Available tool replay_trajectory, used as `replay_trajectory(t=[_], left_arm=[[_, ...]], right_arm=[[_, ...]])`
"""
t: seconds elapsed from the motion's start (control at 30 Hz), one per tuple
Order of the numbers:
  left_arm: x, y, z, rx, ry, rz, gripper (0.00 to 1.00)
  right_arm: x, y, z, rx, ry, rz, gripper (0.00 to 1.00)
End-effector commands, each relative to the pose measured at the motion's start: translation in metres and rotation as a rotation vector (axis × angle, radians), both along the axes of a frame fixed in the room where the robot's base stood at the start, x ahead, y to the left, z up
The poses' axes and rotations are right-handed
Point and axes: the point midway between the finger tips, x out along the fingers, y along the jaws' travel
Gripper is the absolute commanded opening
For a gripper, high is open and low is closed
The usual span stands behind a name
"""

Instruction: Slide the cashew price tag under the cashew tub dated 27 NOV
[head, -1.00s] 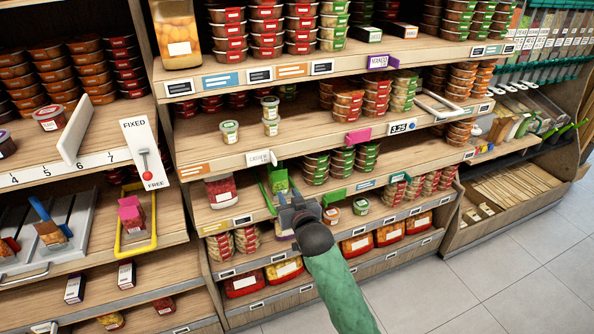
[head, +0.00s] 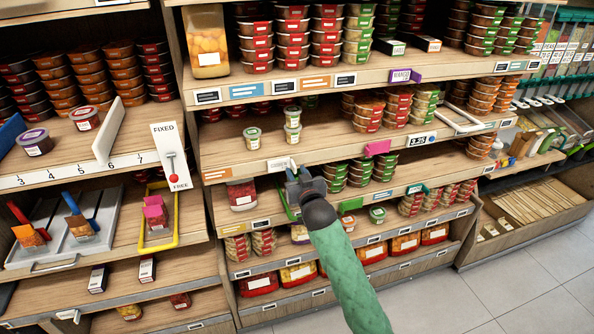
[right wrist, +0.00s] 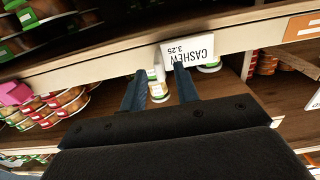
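The white cashew price tag (head: 278,163) sits on the front edge of the middle shelf. In the right wrist view the tag (right wrist: 198,47) reads CASHEW 3.25, upside down. Small white tubs with green labels stand on that shelf: one alone (head: 252,138), and two stacked, an upper (head: 292,115) and a lower (head: 292,134). Their dates are too small to read. My right gripper (head: 292,165) is open and empty in front of the shelf edge. In the right wrist view its fingers (right wrist: 160,70) are apart, one overlapping the tag's lower corner. My left gripper is out of view.
The shelf around the small tubs is mostly clear.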

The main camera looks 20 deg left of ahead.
Motion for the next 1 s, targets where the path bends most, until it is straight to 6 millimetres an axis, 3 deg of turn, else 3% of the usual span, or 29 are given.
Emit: replay_trajectory(t=[0.33, 0.5, 0.77, 1.0], left_arm=[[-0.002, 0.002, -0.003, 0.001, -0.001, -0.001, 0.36], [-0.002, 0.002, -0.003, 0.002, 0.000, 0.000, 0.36], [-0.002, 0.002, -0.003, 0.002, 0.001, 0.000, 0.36], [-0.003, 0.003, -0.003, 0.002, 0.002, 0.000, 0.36]], right_arm=[[0.003, 0.002, -0.001, -0.001, 0.001, 0.000, 0.31], [0.003, 0.002, -0.001, 0.000, 0.000, 0.000, 0.00], [0.004, 0.000, -0.001, -0.001, 0.001, -0.001, 0.00], [0.029, -0.036, -0.001, -0.003, -0.001, -0.003, 0.00]])
